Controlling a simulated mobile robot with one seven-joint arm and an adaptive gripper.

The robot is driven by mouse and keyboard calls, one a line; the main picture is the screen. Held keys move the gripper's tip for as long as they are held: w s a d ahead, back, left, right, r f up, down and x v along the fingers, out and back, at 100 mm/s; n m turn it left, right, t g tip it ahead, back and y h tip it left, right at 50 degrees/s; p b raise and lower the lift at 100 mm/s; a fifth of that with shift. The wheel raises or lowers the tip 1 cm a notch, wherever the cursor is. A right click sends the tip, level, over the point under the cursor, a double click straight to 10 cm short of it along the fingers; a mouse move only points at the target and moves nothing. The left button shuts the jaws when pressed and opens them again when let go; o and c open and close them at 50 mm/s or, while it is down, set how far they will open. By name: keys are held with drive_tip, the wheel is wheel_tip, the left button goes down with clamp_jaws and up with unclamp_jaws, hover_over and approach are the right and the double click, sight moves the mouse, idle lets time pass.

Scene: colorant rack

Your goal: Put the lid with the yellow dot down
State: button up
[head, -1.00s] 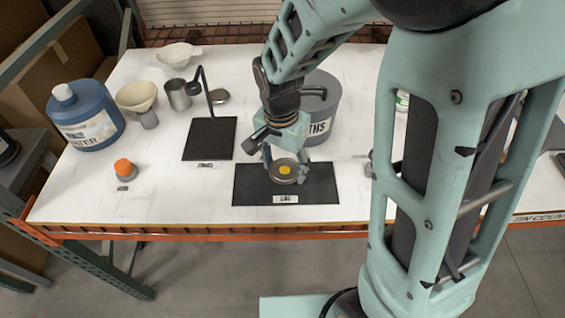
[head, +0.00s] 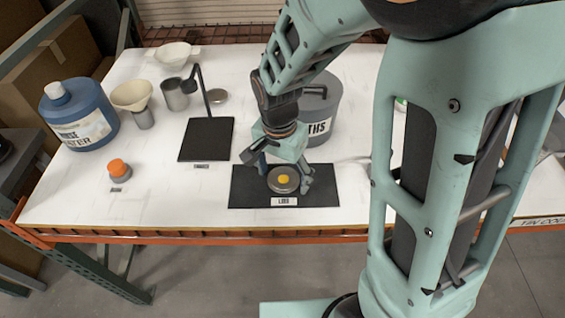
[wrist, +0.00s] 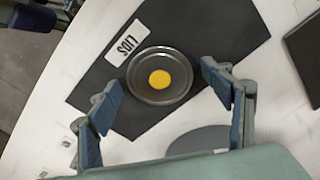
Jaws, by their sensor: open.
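The lid with the yellow dot (head: 283,180) is a round grey metal disc. It lies flat on the black mat labelled LIDS (head: 325,188), just behind the label. In the wrist view the lid (wrist: 160,91) also rests on the black mat (wrist: 205,30), near the white label. My gripper (head: 284,176) is right over the lid. In the wrist view its two fingers (wrist: 165,100) stand spread on either side of the lid, with clear gaps, and hold nothing.
A grey pot (head: 322,105) stands right behind the mat. A second black mat (head: 206,140) with a thin stand lies to the left. Farther left are an orange-capped item (head: 119,170), a funnel (head: 132,94), a metal cup (head: 176,95) and a blue jug (head: 82,118).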

sight(281, 182)
wheel_tip(281, 182, up, 12)
drive_tip(key=shift+s+a+r+p, duration=0.2)
drive_tip(key=shift+s+a+p, duration=0.1)
drive_tip(key=shift+s+p, duration=0.15)
